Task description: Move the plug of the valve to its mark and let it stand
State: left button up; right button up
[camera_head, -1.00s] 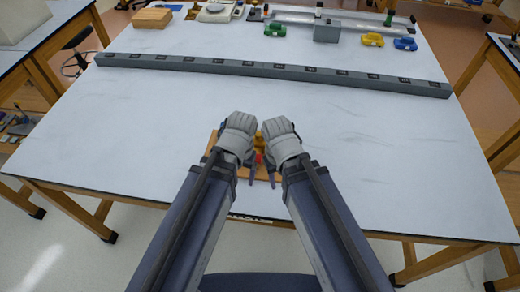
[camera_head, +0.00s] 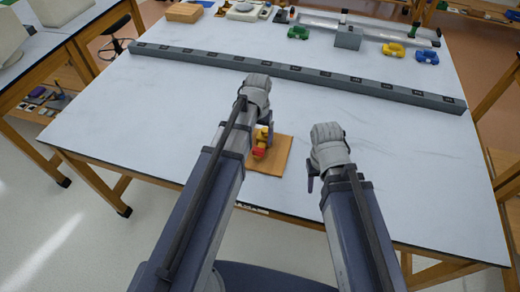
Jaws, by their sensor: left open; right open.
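A small brass-yellow valve with a red part (camera_head: 258,153) stands on a square wooden board (camera_head: 276,160) near the front of the table. I cannot tell which part is the plug, and I cannot make out its mark. My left gripper (camera_head: 268,132) is open at the far side of the valve, and its arm covers the left part of the board. I cannot tell if its fingers touch the valve. My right gripper (camera_head: 312,178) is open and empty to the right of the board, apart from the valve.
A long dark grey rail (camera_head: 300,72) with square markings crosses the table behind my grippers. At the back are a grey block (camera_head: 348,38), small toy cars in green, yellow and blue (camera_head: 427,57), and a wooden block (camera_head: 184,12). The white tabletop (camera_head: 420,160) is clear on the right.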

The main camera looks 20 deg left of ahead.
aim_at(258, 150)
pick_arm(q)
notch_tip(258, 150, down, 7)
jog(key=b, duration=0.6)
jog(key=shift+r, duration=0.1)
pick_arm(e)
notch_tip(258, 150, down, 7)
jog(key=shift+r, duration=0.1)
pick_arm(q)
jog(key=shift+c, duration=0.2)
grip_shut()
